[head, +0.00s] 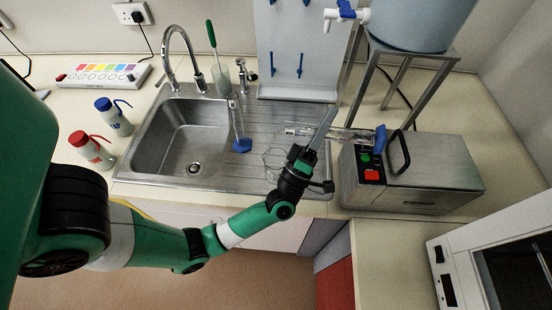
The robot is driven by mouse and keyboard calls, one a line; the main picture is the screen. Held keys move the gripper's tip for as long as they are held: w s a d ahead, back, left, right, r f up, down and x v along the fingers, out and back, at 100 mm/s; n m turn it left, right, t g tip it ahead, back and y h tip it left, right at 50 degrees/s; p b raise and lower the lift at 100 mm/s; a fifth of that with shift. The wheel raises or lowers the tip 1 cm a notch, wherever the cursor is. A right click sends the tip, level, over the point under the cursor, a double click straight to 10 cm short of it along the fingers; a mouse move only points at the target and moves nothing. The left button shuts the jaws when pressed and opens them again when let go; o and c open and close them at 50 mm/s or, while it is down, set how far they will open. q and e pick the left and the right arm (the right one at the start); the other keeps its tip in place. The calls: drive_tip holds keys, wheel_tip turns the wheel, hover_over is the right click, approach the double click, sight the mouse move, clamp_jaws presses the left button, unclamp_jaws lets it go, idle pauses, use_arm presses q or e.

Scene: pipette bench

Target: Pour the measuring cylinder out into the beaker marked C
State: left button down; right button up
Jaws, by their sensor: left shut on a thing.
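My left gripper (322,132) is shut on a clear measuring cylinder (352,134). The cylinder lies roughly level in the picture, with its blue base (381,139) at the right and its open end at the left. A clear glass beaker (273,158) stands at the right of the draining board, partly hidden behind my gripper. The cylinder's open end is above the beaker in the picture; I cannot tell whether liquid is flowing. No letter on the beaker is readable. My right gripper is not in view.
A second clear cylinder with a blue foot (242,145) stands on the draining board. The steel sink (163,135) and tap (180,45) are at left, with red and blue capped bottles (92,150) beside them. A steel water bath (425,180) is close at right.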

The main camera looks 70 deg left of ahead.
use_arm(q)
drive_tip(key=shift+w+d, duration=0.3)
drive_tip(key=shift+w, duration=0.15)
drive_tip(key=shift+w+d+f+n+y+b, duration=0.1)
drive_tip(key=shift+w+f+n+y+b, duration=0.1)
drive_tip(key=shift+n+y+b, duration=0.15)
drive_tip(key=shift+w, duration=0.1)
drive_tip(key=shift+w+d, duration=0.1)
idle(0.3)
drive_tip(key=shift+f+n+b, duration=0.1)
drive_tip(key=shift+n+b, duration=0.15)
drive_tip(key=shift+b, duration=0.1)
drive_tip(key=shift+f+y, duration=0.1)
drive_tip(key=shift+y, duration=0.25)
